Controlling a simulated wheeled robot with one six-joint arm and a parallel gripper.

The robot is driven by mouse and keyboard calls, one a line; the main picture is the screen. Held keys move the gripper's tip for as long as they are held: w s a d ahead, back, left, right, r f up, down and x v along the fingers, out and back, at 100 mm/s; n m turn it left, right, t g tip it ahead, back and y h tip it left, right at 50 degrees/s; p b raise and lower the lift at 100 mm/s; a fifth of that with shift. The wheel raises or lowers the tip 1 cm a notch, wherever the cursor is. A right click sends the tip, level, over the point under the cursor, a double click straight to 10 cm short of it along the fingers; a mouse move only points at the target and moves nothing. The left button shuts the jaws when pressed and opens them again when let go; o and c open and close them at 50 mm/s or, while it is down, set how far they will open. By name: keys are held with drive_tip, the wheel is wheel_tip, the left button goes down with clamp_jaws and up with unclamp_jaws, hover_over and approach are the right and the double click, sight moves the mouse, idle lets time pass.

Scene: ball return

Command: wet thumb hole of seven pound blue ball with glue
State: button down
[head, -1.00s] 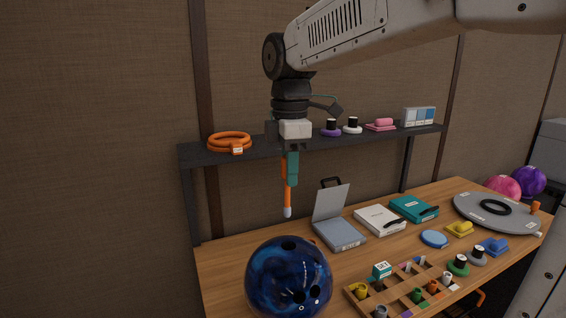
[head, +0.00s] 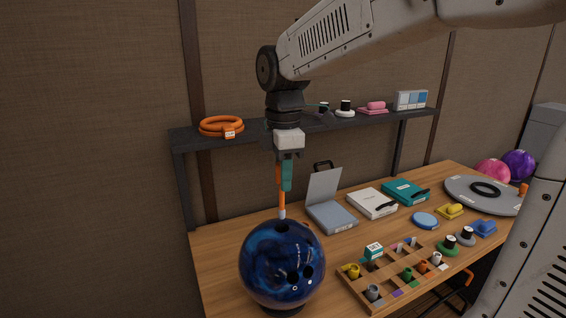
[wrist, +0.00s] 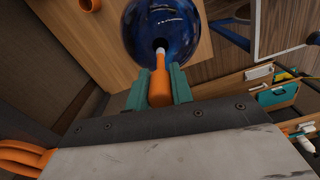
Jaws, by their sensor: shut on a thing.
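The blue bowling ball (head: 282,265) sits on a dark ring at the front left of the bench, with a hole at its top and two more holes on its front right. My gripper (head: 286,180) points down above it, shut on an orange glue bottle (head: 281,203) with a pale tip. The tip is at the top hole in the head view; whether it is inside cannot be told. The wrist view also shows the orange bottle (wrist: 160,85) between the teal fingers, its tip at the dark hole of the ball (wrist: 140,25).
A wooden tray (head: 375,296) with small coloured pieces lies right of the ball. An open grey case (head: 330,212) stands behind it. A dark shelf (head: 200,142) with an orange coil runs behind my gripper. White and teal cases lie further right.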

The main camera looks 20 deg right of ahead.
drive_tip(key=shift+f, duration=2.5)
drive_tip(key=shift+r, duration=0.2)
drive_tip(key=shift+f, duration=0.5)
drive_tip(key=shift+r, duration=0.1)
idle(0.4)
drive_tip(key=shift+r, duration=3.95)
